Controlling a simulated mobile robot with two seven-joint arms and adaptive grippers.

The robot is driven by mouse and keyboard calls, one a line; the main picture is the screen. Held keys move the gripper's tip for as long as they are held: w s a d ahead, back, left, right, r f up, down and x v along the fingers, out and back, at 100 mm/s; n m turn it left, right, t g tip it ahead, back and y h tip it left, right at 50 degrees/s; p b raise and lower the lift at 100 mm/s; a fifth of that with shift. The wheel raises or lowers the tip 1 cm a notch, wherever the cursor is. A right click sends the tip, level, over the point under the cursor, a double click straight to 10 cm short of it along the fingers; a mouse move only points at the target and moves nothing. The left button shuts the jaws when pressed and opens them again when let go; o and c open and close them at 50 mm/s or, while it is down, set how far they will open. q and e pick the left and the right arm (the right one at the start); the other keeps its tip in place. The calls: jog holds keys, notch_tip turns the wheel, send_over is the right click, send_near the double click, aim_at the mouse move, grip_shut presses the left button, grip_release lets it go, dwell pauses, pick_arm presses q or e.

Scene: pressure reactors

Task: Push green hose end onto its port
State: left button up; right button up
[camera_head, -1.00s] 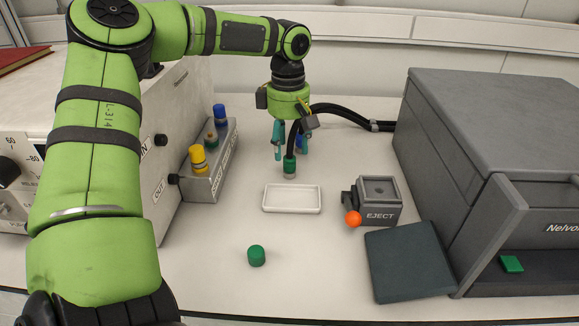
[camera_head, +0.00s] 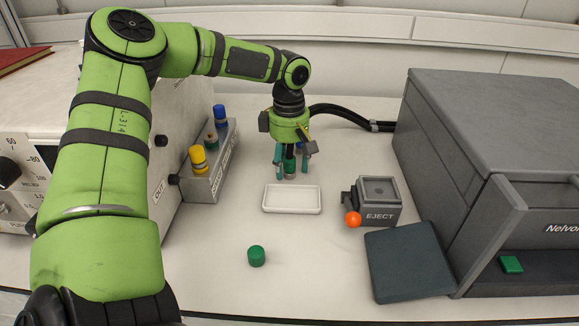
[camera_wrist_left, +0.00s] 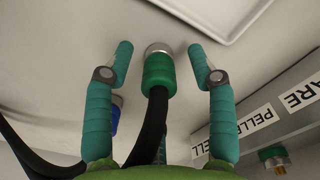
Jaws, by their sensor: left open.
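The green hose end (camera_head: 289,168), with a metal tip, stands on the table behind the white tray at the end of a black hose. My left gripper (camera_head: 291,173) is open, with its teal fingers down around it. In the left wrist view the green hose end (camera_wrist_left: 158,70) sits between the two fingers, with a gap on each side. The green-ringed port (camera_head: 211,142) is on the grey block at left, between a blue and a yellow cylinder. Its brass stub (camera_wrist_left: 279,168) shows in the wrist view. My right gripper is not in view.
A blue hose end (camera_wrist_left: 115,112) lies beside the left finger. A white tray (camera_head: 292,209), a loose green cap (camera_head: 256,256), an eject block (camera_head: 381,214) with an orange ball and a dark pad (camera_head: 410,262) are in front. A grey machine (camera_head: 495,130) stands at right.

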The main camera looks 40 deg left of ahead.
aim_at(290, 157)
pick_arm(q)
grip_shut()
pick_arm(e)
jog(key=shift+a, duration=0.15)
pick_arm(q)
jog(key=shift+r, duration=0.1)
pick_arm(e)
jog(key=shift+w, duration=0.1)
pick_arm(q)
jog(key=shift+r, duration=0.2)
notch_tip(290, 157, up, 4)
jog(key=shift+w+f, duration=0.1)
jog(key=d+r, duration=0.6)
jog(key=d, duration=0.5)
jog(key=shift+d+r+b, duration=0.3)
jog(key=shift+d+r, duration=0.05)
jog(key=shift+d, duration=0.05)
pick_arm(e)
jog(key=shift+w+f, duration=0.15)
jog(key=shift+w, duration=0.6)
pick_arm(q)
jog(key=shift+w, duration=0.1)
